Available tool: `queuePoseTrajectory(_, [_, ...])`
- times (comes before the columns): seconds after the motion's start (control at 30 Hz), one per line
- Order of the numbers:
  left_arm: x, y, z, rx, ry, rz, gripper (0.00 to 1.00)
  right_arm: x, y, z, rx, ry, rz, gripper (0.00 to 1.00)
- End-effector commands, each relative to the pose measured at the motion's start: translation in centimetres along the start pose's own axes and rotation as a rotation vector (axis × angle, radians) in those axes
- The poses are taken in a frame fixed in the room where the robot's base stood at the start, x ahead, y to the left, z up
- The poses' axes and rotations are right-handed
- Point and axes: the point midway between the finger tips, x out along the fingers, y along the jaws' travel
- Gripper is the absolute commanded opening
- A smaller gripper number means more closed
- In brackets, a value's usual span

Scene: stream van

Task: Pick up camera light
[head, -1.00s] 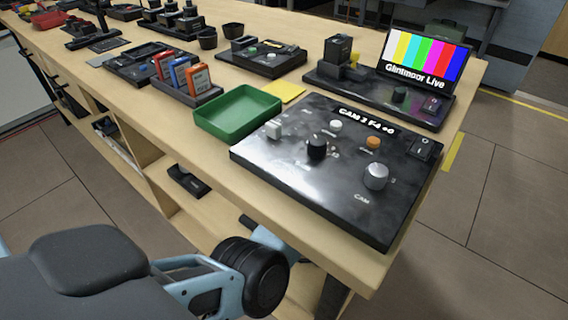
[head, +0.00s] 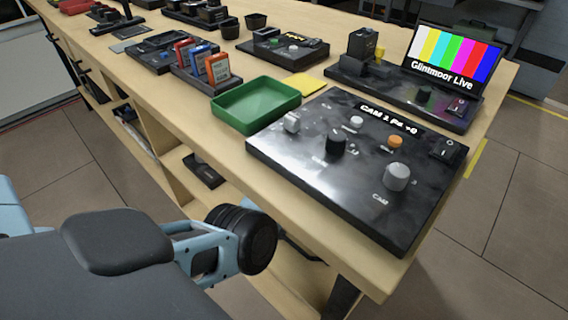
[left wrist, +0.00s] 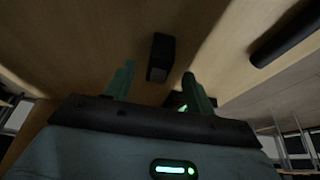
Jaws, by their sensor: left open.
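In the left wrist view, a small black box (left wrist: 161,57) lies on a wooden surface, just beyond and between my left gripper's fingers (left wrist: 160,82). The fingers are open and apart from it. I cannot tell for sure that this box is the camera light. In the head view my left arm reaches low beside the table, and its gripper is hidden there. A dark item (head: 205,170) lies on the shelf under the tabletop. My right gripper is not in view.
The wooden table (head: 215,130) carries a black control console (head: 300,160), a green tray (head: 256,106), a card rack (head: 207,76) and a color-bar screen (head: 452,58). A dark bar (left wrist: 290,35) lies right of the box in the wrist view. Floor is open at right.

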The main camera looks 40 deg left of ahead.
Motion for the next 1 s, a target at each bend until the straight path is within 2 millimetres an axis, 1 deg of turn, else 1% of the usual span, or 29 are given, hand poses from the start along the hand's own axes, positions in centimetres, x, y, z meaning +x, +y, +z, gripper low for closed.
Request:
queuePoseTrajectory(0.03, [0.3, 0.0, -0.5, 0.0, 0.001, -0.001, 0.55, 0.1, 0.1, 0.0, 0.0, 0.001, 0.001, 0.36])
queuePoseTrajectory(0.13, [0.5, 0.0, -1.1, 0.001, 0.0, -0.001, 0.55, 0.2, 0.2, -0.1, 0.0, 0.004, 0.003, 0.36])
queuePoseTrajectory(0.4, [0.8, 0.0, -1.2, 0.002, 0.0, 0.0, 0.55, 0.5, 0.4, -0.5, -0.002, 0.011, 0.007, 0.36])
queuePoseTrajectory(0.47, [1.3, 0.0, -1.2, 0.002, 0.0, -0.001, 0.55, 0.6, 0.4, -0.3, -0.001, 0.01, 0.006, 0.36])
queuePoseTrajectory(0.7, [4.7, -0.1, -1.1, 0.002, -0.001, -0.004, 0.55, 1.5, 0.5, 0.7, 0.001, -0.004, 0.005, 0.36])
queuePoseTrajectory(0.77, [5.3, -0.1, -1.1, 0.002, -0.001, -0.003, 0.55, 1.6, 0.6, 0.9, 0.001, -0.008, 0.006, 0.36])
queuePoseTrajectory(0.83, [5.6, -0.1, -1.1, 0.001, -0.001, -0.002, 0.55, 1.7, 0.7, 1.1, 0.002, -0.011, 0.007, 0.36])
queuePoseTrajectory(1.0, [5.5, 0.0, -1.2, 0.001, -0.001, 0.0, 0.55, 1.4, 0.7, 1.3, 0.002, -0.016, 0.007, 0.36])
